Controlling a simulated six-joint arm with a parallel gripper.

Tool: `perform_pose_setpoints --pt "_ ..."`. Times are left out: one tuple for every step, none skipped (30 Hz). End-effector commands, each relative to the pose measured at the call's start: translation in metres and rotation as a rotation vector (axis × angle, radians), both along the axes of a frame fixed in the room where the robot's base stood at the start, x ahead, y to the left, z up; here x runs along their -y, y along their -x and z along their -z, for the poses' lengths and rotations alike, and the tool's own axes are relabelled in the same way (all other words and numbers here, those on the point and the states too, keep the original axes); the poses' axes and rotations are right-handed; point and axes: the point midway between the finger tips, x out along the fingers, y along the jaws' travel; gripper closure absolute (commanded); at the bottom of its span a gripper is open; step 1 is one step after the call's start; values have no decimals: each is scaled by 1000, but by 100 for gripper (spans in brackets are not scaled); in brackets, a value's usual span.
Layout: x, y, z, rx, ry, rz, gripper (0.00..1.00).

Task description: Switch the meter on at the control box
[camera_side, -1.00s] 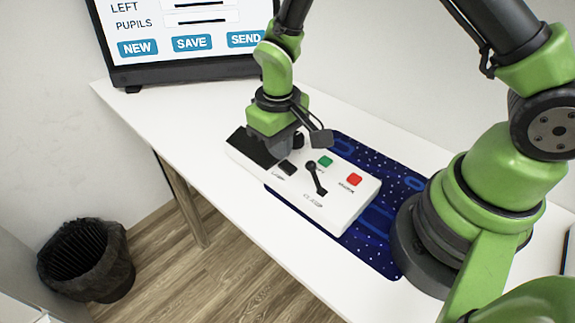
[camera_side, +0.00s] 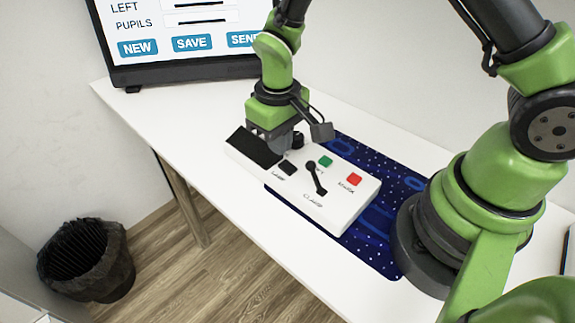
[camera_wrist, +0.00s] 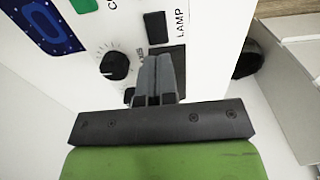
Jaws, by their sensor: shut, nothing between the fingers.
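The white control box (camera_side: 341,211) lies on the table with a dark display panel (camera_side: 246,146) at its far left end, also partly seen in the wrist view (camera_wrist: 181,55). My gripper (camera_side: 268,152) is shut and empty over the box, between the display and the black knob (camera_side: 298,140). In the wrist view its closed fingers (camera_wrist: 160,62) point between the knob (camera_wrist: 115,65) and the display. The black lamp switch (camera_wrist: 156,27) is just beyond the fingertips. A small black part (camera_wrist: 129,94) shows beside the fingers, mostly hidden. I cannot read a meter label.
The box also has a black lever (camera_side: 315,177), a green button (camera_side: 326,160) and a red button (camera_side: 354,180). It rests partly on a blue patterned mat (camera_side: 395,185). A monitor (camera_side: 180,72) stands behind. A bin (camera_side: 85,262) is on the floor. The table's left part is clear.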

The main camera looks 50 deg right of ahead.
Motion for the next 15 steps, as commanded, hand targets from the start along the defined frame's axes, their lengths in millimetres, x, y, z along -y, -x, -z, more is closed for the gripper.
perform_pose_setpoints --pt "0 0 -5 3 -1 0 100" --pt "0 0 -7 3 -1 0 100" --pt "0 0 -11 2 -1 1 100" --pt "0 -1 -14 3 -1 1 100" --pt "0 0 -16 3 -1 1 100" --pt "0 0 -19 2 -1 1 100" --pt "0 -1 -22 4 -1 0 100" --pt "0 0 -24 3 0 -1 100" --pt "0 0 -28 2 0 0 100" --pt "0 0 -30 4 0 -1 100" --pt "0 -1 -33 3 -1 0 100" --pt "0 0 -36 3 -1 0 100" --pt "0 -1 -39 3 -1 1 100" --pt "0 0 -41 3 -1 1 100" --pt "0 0 -44 3 -1 1 100"
